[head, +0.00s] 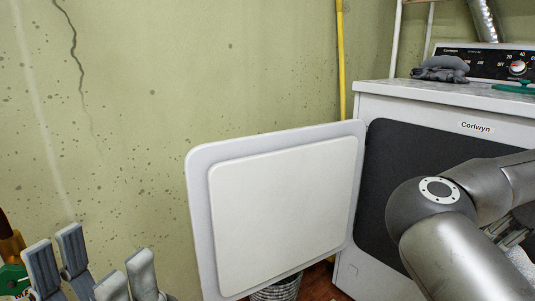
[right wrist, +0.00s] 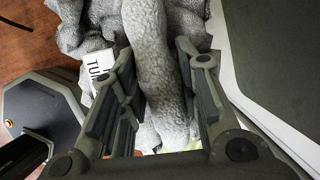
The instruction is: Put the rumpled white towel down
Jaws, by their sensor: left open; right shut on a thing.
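The rumpled white towel (right wrist: 152,50) looks greyish-white and bunched in the right wrist view. A thick fold of it runs between the fingers of my right gripper (right wrist: 152,90), which is shut on it. More of the towel spreads beyond the fingertips. What lies under it is hidden. In the head view my right arm covers most of that gripper. My left gripper (head: 96,270) is open and empty at the bottom left of the head view, in front of the green wall.
A white Corlwyn dryer (head: 372,230) stands at the right, its white door (head: 280,215) swung open to the left. A grey cloth (head: 440,69) and a green item (head: 514,88) lie on its top. A yellow pipe (head: 341,60) runs down the wall.

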